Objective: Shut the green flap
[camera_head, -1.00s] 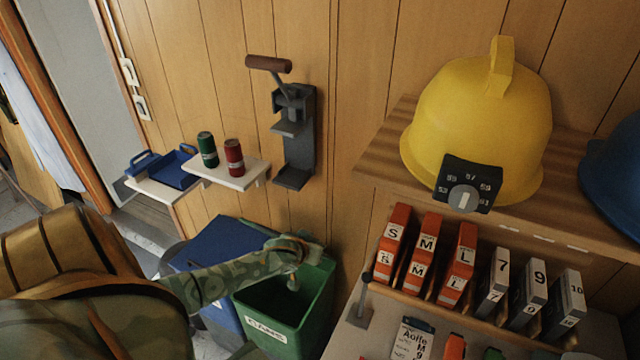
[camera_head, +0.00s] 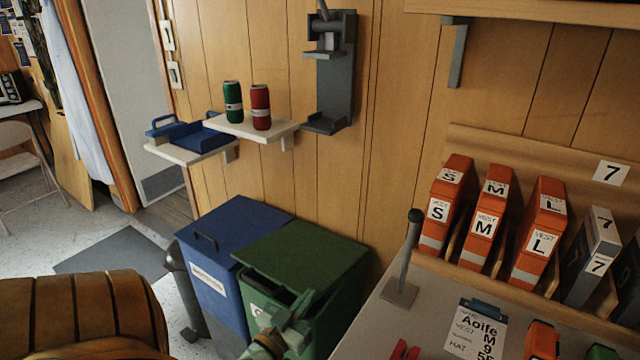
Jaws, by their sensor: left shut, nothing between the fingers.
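The green flap (camera_head: 308,250) is the lid of the green bin (camera_head: 340,308), which stands against the wooden wall. The flap lies over the bin's mouth, close to level. A dark gap shows under its front edge, so I cannot tell whether it rests fully on the rim. My left gripper (camera_head: 297,308) is shut and empty, at the bin's front just below the flap's front edge. It hides part of the bin's front and label. I cannot tell whether it touches the bin or flap. My right gripper is not in view.
A blue bin (camera_head: 215,285) with a shut lid stands directly left. A small shelf (camera_head: 270,132) with a green can (camera_head: 233,102) and a red can (camera_head: 260,107) is above. A counter (camera_head: 400,325) with orange vest boxes is close on the right.

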